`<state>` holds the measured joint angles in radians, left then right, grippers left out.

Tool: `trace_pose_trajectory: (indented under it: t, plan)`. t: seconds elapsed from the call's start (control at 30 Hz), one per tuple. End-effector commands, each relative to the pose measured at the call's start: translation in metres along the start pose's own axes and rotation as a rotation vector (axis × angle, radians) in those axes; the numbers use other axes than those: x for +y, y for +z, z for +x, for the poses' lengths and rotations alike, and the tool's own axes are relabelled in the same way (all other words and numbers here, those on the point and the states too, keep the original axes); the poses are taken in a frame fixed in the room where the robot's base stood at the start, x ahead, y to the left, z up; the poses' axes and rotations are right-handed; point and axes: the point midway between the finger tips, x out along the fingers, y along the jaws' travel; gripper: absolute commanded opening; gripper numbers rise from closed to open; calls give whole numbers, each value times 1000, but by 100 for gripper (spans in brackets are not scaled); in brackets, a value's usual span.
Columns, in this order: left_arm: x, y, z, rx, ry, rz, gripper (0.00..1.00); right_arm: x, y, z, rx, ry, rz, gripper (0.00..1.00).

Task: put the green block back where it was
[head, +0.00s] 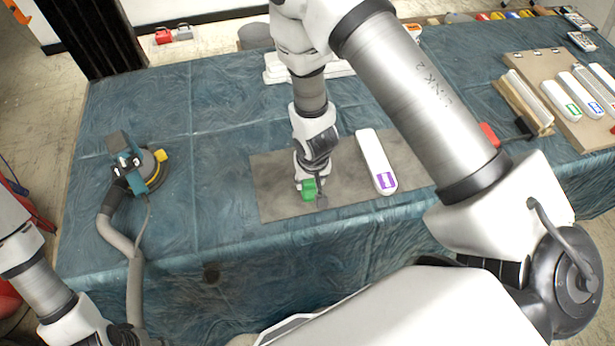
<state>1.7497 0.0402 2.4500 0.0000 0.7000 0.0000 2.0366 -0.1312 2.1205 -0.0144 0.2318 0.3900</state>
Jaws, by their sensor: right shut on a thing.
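The green block (309,190) is small and sits at the tips of my right gripper (310,188), over the left part of a grey-brown mat (273,178). My right gripper points down and is shut on the block. I cannot tell whether the block touches the mat or is slightly above it. At the lower left, part of my left arm shows, but the fingers of its gripper cannot be made out.
A white bar with a purple label (376,160) lies on the mat, right of the gripper. A sander with a hose (138,172) is on the left of the teal-covered table (215,130). A board (585,133) with labelled white bars lies at the right.

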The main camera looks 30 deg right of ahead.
Motion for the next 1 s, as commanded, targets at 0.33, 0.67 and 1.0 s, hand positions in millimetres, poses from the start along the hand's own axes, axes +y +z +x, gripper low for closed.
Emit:
trace_pose_trajectory:
  t: [0.33,0.67,1.0]
  plan:
    - [0,0,51,0,0,0,40,0,-18,38,-1,0,0,7]
    - [0,0,53,1,0,0,40,0,-17,41,0,0,-1,7]
    - [0,0,54,0,0,0,40,0,-16,42,0,0,0,70]
